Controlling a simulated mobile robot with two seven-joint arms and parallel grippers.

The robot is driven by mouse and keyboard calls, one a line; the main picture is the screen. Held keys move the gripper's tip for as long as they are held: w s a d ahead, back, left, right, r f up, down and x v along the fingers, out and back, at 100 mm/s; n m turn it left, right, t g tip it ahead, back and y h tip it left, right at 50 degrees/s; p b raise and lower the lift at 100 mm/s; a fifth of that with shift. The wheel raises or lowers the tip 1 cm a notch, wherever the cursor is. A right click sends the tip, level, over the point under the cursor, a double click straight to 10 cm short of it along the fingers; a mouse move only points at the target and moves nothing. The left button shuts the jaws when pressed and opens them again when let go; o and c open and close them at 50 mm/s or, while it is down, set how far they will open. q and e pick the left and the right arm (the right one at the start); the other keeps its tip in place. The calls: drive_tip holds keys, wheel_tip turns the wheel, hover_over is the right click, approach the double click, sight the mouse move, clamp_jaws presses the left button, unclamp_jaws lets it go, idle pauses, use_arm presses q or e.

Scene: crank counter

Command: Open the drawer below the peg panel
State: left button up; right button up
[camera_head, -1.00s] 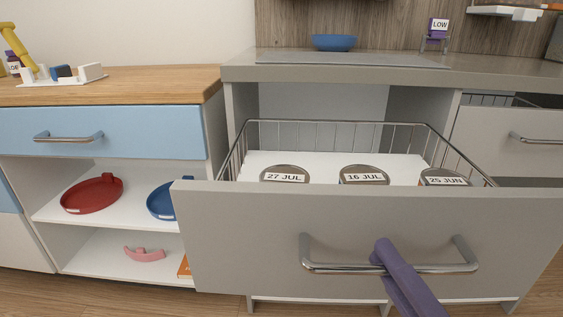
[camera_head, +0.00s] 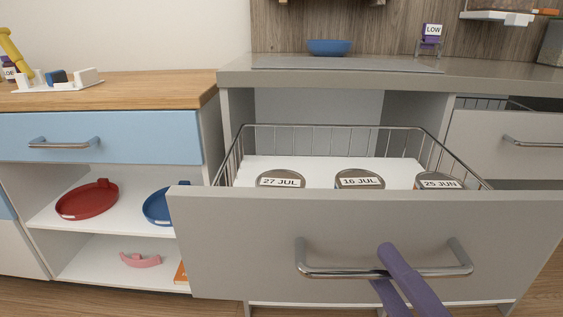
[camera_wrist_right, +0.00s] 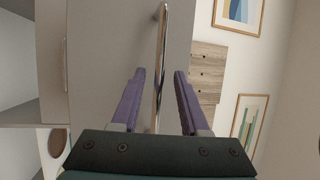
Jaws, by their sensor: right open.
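The grey drawer (camera_head: 225,240) is pulled well out from under the grey worktop, its wire-sided inside in plain view. Its chrome bar handle (camera_head: 335,273) runs across the front. My right gripper (camera_head: 386,268), with purple fingers, is open at the handle's right half, one finger above the bar and one below. In the right wrist view the handle bar (camera_wrist_right: 161,50) passes between the spread fingers, apart from both. A wood-grain panel (camera_head: 385,30) rises behind the worktop, its top cut off. My left gripper is out of view.
Several labelled round lidded containers (camera_head: 359,180) sit in the drawer. A blue bowl (camera_head: 329,48) stands on the worktop. At left are a closed blue drawer (camera_head: 130,150) and open shelves with a red dish (camera_head: 87,202). Another grey drawer (camera_head: 510,158) is at right.

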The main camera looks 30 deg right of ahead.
drive_tip(key=v, duration=0.9)
